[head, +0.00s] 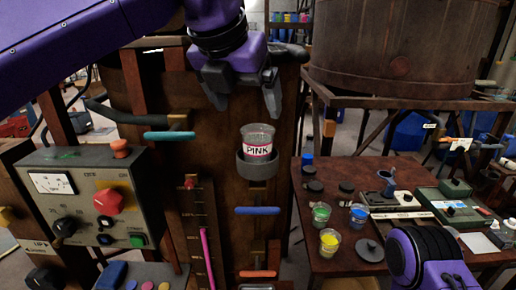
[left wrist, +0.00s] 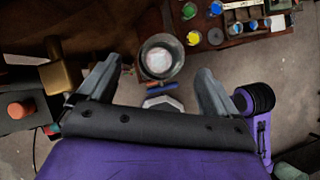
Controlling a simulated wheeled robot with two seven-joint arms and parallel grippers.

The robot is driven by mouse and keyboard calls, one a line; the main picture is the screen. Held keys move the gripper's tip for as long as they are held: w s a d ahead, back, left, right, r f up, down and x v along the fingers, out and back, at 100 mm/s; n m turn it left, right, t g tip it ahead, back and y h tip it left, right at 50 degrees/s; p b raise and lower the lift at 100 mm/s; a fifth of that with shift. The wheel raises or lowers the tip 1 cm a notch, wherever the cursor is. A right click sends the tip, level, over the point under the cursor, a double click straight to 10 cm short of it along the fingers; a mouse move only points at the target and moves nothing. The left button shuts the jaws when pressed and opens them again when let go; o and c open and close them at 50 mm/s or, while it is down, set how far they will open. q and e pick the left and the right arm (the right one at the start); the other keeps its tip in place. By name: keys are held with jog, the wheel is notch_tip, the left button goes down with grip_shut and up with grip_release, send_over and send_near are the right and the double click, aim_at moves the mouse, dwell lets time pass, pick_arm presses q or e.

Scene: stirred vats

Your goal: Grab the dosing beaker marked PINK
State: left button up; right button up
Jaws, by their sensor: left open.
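The dosing beaker marked PINK (head: 258,142) is a clear cup with a white label. It stands upright in a dark ring holder (head: 257,167) on the front of the brown vat stand. My left gripper (head: 246,104) is open and empty, above the beaker with its fingers pointing down. In the left wrist view the beaker (left wrist: 159,61) shows from above, beyond and between the open fingers (left wrist: 160,85), not touching them. In the head view a purple and black part of my right arm shows at lower right; its gripper fingers are not visible.
Coloured handles, one blue (head: 257,211), stick out below the holder. A brown table (head: 318,255) at right bears green (head: 321,214), yellow (head: 329,241) and blue (head: 359,215) cups. A large vat (head: 400,50) stands behind.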

aim_at(258, 131)
pick_arm(q)
jog(key=x, duration=0.5)
jog(key=p+x, duration=0.1)
jog(key=x, duration=0.2)
jog(key=shift+s+d+f, duration=0.1)
jog(key=shift+s+d, duration=0.05)
jog(key=shift+s, duration=0.1)
jog(key=c, duration=1.4)
jog(key=shift+o, duration=0.2)
